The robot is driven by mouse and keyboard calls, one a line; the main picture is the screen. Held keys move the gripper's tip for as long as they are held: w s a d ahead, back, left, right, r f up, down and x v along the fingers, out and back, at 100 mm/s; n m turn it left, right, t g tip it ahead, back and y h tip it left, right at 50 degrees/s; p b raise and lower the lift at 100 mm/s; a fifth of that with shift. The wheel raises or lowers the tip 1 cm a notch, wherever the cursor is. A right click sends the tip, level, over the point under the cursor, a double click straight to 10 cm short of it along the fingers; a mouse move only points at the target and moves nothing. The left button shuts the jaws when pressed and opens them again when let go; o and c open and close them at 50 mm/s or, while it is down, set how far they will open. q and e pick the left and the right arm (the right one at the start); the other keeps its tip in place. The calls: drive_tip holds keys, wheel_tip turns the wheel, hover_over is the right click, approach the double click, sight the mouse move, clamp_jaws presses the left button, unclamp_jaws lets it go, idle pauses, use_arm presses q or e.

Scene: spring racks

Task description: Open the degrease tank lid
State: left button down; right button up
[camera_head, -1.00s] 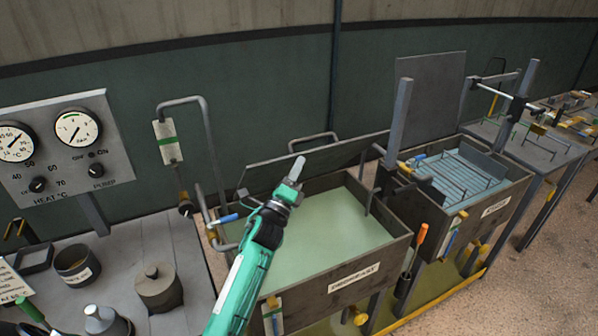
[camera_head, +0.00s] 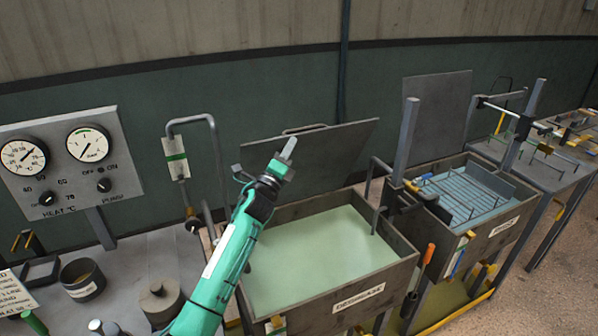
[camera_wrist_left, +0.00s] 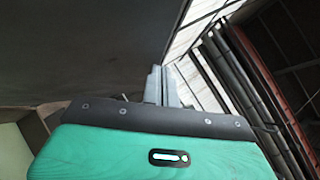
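The degrease tank (camera_head: 335,310) is a dark metal box with a "DEGREASE" label and pale green liquid inside. Its flat grey lid (camera_head: 335,152) stands raised along the tank's back edge, steeply tilted, with a bar handle on its top edge. My left gripper (camera_head: 287,151) is in front of the lid's inner face, pointing up; its fingers look together with nothing between them. Whether they touch the lid is unclear. In the left wrist view the fingers (camera_wrist_left: 163,85) point up beside a large dark surface (camera_wrist_left: 80,50), likely the lid. My right gripper does not show.
A gauge panel (camera_head: 70,165) and a bench (camera_head: 140,255) with pots stand at left. A bent pipe (camera_head: 215,150) rises behind my left arm. A second tank (camera_head: 490,235) with a rack and raised lid (camera_head: 438,110) stands at right, near an orange-handled tool (camera_head: 428,255).

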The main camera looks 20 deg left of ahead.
use_arm(q)
drive_tip(key=w+a+r+n+g+y+p, duration=0.2)
drive_tip(key=w+a+r, duration=0.3)
drive_tip(key=w+a, duration=0.5)
drive_tip(key=shift+a+n+p, duration=0.7)
drive_tip(key=shift+a+p, duration=0.05)
drive_tip(key=shift+p, duration=0.1)
drive_tip(key=shift+f, duration=0.1)
drive_tip(key=shift+s+d+f, duration=0.1)
